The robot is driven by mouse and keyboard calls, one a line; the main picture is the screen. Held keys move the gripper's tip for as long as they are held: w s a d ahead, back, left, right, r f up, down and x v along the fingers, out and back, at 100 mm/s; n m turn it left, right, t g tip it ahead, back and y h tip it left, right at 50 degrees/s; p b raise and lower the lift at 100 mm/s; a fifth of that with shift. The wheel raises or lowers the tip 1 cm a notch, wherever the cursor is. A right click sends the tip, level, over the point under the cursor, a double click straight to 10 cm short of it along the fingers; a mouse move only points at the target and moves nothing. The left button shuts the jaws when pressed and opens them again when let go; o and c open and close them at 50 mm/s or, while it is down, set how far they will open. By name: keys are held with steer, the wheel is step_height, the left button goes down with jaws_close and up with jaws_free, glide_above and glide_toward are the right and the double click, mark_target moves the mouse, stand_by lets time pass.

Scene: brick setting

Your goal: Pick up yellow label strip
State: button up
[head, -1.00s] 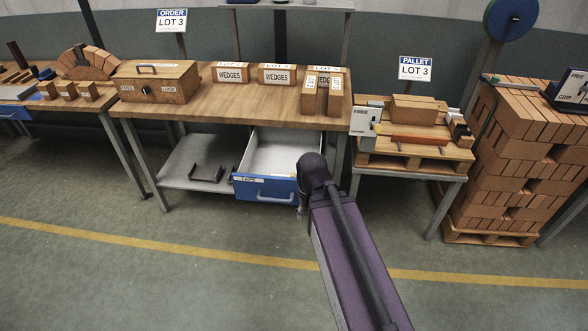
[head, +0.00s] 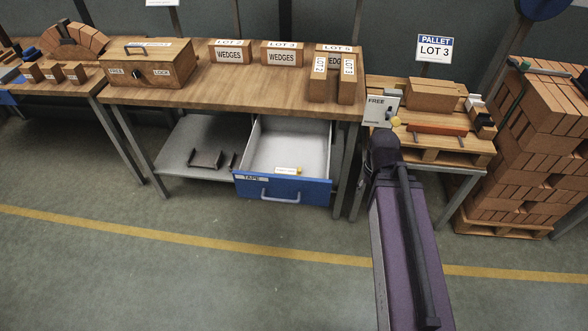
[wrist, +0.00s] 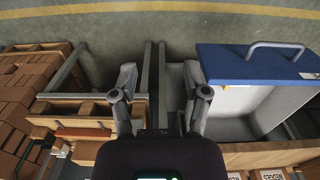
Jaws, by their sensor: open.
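A small yellow and white label strip (head: 289,170) lies on the floor of the open blue-fronted drawer (head: 283,191), near its front edge, right of centre. In the head view my arm hides most of the gripper, right of the drawer and in front of the pallet table.
The workbench (head: 190,90) above the drawer holds wedge boxes (head: 282,54) and a wooden lock box (head: 150,66). A pallet table (head: 455,159) with bricks and a FREE sign (head: 381,108) stands right. A brick stack (head: 515,150) is beyond. The floor in front is clear.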

steer(key=shift+d, duration=0.3)
steer(key=w+a+f+b, duration=0.4)
steer(key=w+a, duration=0.6)
steer(key=w, duration=0.3)
steer(key=w+a+f+b, duration=0.4)
steer(key=w+a, duration=0.7)
steer(key=w, duration=0.2)
steer(key=shift+a+f+m, duration=0.15)
steer(key=shift+m, duration=0.15)
step_height(320, 180, down, 9)
steer(key=b, duration=0.9)
